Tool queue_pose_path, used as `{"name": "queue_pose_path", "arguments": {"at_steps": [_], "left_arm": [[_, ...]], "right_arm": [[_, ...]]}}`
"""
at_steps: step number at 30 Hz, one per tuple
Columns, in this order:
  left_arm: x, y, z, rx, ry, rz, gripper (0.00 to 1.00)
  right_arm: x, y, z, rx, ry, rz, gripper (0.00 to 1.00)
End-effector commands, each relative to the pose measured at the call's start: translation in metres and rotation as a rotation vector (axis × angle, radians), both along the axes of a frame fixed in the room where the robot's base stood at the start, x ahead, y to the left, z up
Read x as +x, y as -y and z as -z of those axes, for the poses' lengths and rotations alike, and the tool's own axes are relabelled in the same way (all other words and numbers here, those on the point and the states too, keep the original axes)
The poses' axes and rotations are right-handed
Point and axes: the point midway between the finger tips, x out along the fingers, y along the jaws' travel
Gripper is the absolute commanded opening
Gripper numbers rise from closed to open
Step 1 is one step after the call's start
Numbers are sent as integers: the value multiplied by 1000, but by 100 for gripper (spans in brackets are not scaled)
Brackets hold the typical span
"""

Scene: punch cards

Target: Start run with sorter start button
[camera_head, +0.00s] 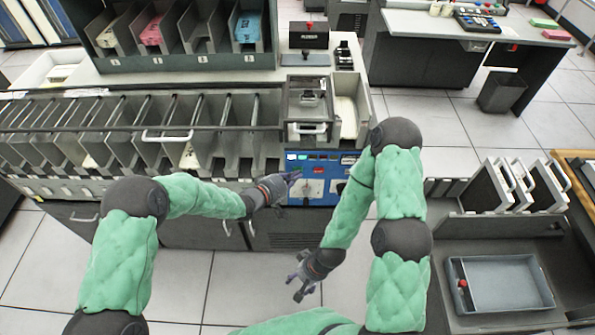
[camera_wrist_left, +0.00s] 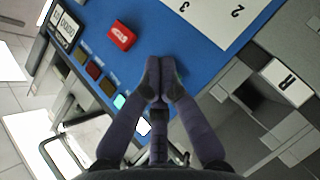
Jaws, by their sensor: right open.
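The sorter's blue control panel (camera_head: 330,187) is on the machine's front, right of the bins. It also fills the middle of the left wrist view (camera_wrist_left: 200,60). A lit cyan-green button (camera_wrist_left: 119,101) sits in a row of small coloured buttons. Another lit spot (camera_wrist_left: 144,126) is partly hidden behind a finger. A red block button (camera_wrist_left: 120,35) sits apart from the row. My left gripper (camera_wrist_left: 159,70) has its fingertips together with nothing visible between them, over the panel beside the buttons; contact cannot be told. My right gripper (camera_head: 301,289) is open, low in front of the machine.
Sorter bins (camera_head: 140,125) stretch to the left, with a card rack (camera_head: 180,35) behind. A grey tray (camera_head: 500,284) and upright panels (camera_head: 510,188) stand on the right table. A waste bin (camera_head: 502,91) is at the back right. The floor before the sorter is open.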

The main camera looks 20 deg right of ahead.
Motion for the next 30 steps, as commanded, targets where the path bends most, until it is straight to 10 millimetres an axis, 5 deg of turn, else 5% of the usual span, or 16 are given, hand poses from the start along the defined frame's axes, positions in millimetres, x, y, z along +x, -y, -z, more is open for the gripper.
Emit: {"name": "queue_pose_path", "arguments": {"at_steps": [30], "left_arm": [[-17, -5, 0, 0, 0, 0, 0]], "right_arm": [[0, 0, -6, 0, 0, 0, 63]]}}
